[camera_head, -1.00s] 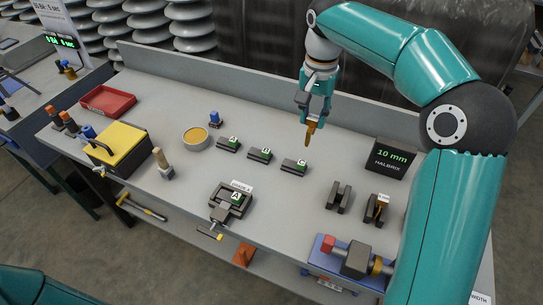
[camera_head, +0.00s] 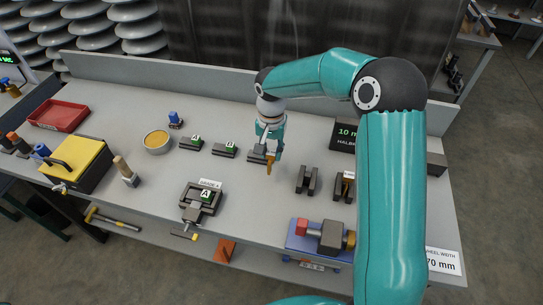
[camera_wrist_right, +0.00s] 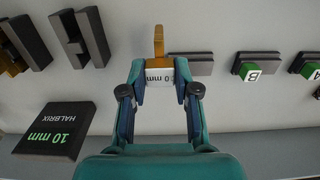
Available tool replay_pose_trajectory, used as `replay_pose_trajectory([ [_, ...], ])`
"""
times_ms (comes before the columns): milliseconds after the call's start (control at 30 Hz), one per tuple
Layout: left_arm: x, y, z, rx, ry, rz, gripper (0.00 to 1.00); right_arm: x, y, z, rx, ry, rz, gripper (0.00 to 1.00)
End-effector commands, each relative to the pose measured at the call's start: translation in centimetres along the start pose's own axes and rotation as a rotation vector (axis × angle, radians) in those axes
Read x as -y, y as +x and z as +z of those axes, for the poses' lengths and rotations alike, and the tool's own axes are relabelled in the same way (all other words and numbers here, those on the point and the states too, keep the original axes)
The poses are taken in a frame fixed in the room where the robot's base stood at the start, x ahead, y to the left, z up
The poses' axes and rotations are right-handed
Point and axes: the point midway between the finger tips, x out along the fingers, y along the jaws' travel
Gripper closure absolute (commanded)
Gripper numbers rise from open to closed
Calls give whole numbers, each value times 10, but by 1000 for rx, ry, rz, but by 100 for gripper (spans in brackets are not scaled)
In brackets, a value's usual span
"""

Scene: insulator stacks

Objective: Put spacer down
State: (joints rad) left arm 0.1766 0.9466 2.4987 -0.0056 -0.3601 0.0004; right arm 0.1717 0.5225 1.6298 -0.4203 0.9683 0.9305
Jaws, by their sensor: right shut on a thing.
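My right gripper (camera_head: 269,150) is shut on an orange spacer (camera_head: 269,168), which hangs point-down above the bench. In the right wrist view the same spacer (camera_wrist_right: 159,42) has a white end marked 10 mm between the fingertips (camera_wrist_right: 160,76). Two dark slotted stands are to the right of the gripper in the head view. The nearer one (camera_head: 307,181) looks empty; the other (camera_head: 343,187) holds an orange piece with a white tag. The gripper partly hides the third small dark block (camera_head: 256,157) behind it. My left gripper is out of view.
A dark 10 mm HALBRIX sign (camera_head: 342,135) stands behind the stands. Small blocks A (camera_head: 192,144) and B (camera_head: 225,150) are left of the gripper. A clamp fixture (camera_head: 201,197) and a vise on a blue base (camera_head: 320,237) are at the front. Bench between them is bare.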

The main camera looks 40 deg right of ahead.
Motion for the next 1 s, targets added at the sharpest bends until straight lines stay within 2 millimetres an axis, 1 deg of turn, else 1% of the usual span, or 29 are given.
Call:
replay_pose_trajectory([
  [33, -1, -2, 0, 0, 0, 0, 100, 0, 8, 1, 4, 0, 4, 100],
  [100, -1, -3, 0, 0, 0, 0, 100, -1, 19, 0, 3, 0, 4, 100],
  [200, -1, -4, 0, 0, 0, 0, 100, 0, 29, 0, 2, 0, 3, 100],
  [567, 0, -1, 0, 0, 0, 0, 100, 0, 34, 0, 0, -1, 0, 100],
  [600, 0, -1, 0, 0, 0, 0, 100, 0, 34, 0, 0, -1, 1, 66],
  [733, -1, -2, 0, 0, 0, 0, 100, 1, 33, 0, 1, -1, 1, 45],
  [1000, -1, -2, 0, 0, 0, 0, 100, 1, 33, 0, 1, -2, 1, 44],
])
